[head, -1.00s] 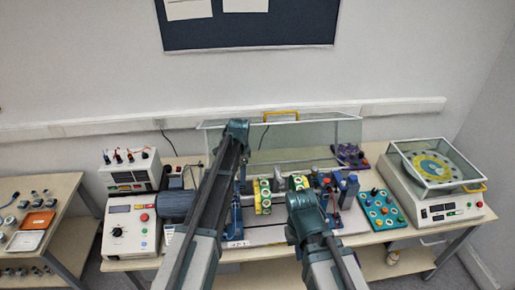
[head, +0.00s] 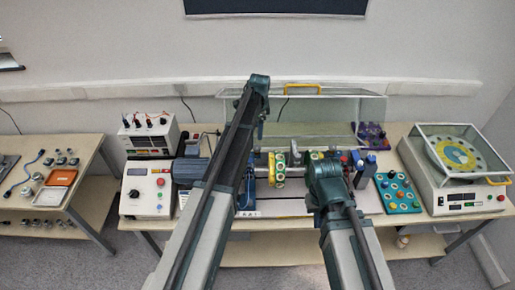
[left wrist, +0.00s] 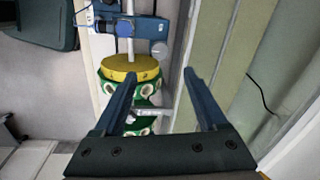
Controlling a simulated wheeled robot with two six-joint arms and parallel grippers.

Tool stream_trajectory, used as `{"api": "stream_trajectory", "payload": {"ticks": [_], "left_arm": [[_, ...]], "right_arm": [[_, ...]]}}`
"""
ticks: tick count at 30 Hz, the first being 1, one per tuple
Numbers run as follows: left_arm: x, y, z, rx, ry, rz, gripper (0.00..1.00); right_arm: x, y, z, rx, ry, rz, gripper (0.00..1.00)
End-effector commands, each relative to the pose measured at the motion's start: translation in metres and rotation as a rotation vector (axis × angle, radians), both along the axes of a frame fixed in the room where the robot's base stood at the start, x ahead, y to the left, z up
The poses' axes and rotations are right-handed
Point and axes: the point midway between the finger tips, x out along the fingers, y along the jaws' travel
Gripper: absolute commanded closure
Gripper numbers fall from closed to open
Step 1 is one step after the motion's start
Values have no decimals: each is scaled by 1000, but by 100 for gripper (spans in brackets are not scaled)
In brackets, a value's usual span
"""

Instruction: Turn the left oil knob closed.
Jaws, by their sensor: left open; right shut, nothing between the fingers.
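In the left wrist view a blue bearing block (left wrist: 145,30) stands at the top, with a dark blue round knob (left wrist: 124,29) on it. A grey round part (left wrist: 158,49) sits at its lower right. My left gripper (left wrist: 159,74) is open and empty, its two fingers apart, with a yellow disc (left wrist: 130,66) partly behind the left finger. In the head view my left arm (head: 235,130) reaches over the rig and covers part of the left blue support (head: 247,192). I cannot make out the knob there. My right arm (head: 328,180) hides its own fingertips.
A green rotor with white holes (left wrist: 144,124) lies below the yellow disc. A clear guard with a yellow handle (head: 302,89) stands behind the rig. A teal tray (head: 397,192) lies right.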

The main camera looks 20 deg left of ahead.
Motion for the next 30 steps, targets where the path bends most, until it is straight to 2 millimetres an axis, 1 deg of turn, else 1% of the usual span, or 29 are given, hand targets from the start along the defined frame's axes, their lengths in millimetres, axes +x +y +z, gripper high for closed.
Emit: {"api": "stream_trajectory", "payload": {"ticks": [1,15,18,23,30], "left_arm": [[1,1,-15,0,0,0,26],[8,4,-82,0,0,1,26],[9,5,-94,0,0,1,26],[10,5,-104,0,0,0,26],[10,5,-103,0,0,0,26]], "right_arm": [[0,0,-15,0,-1,-1,100],[1,0,-82,1,-3,-3,100],[1,0,-94,0,-3,-1,100],[1,0,-104,-1,-3,2,100],[1,0,-103,-1,-3,3,100]]}}
